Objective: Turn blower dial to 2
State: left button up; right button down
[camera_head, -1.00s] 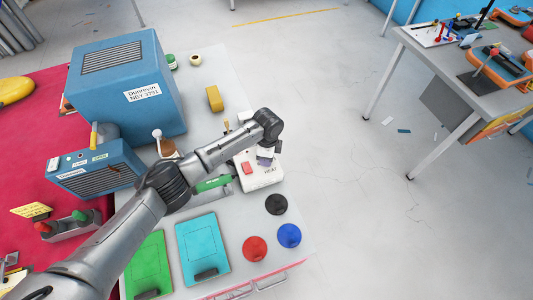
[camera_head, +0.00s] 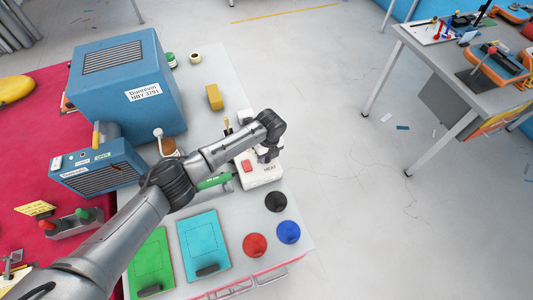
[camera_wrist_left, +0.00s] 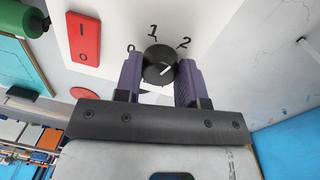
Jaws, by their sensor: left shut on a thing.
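The white blower unit (camera_head: 262,178), marked HEAT, stands on the grey table with a red rocker switch (camera_wrist_left: 84,40) on its face. Its black round dial (camera_wrist_left: 157,62) has the numbers 0, 1 and 2 around it. A short white mark on the dial slants up and right, roughly toward the 2; its exact alignment is hard to tell. My left gripper (camera_head: 266,156) is over the unit. In the left wrist view its purple fingers are shut on the dial, one on each side. The dial is hidden in the head view.
A large blue box (camera_head: 125,85) and a smaller blue vented unit (camera_head: 98,168) stand at left. A green cylinder (camera_head: 214,181) lies beside the white unit. Black (camera_head: 276,201), red (camera_head: 255,245) and blue (camera_head: 288,232) discs lie in front.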

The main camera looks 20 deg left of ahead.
pick_arm(q)
jog(key=shift+d+m, duration=0.1)
jog(key=shift+m, duration=0.9)
jog(key=shift+r, duration=0.1)
jog(key=o, duration=0.9)
jog(key=shift+r, duration=0.2)
jog(key=r, duration=0.9)
jog(key=r+p, duration=0.1)
jog(key=r, duration=0.3)
jog(key=shift+w+d+r, duration=0.15)
jog(key=shift+w+d, duration=0.2)
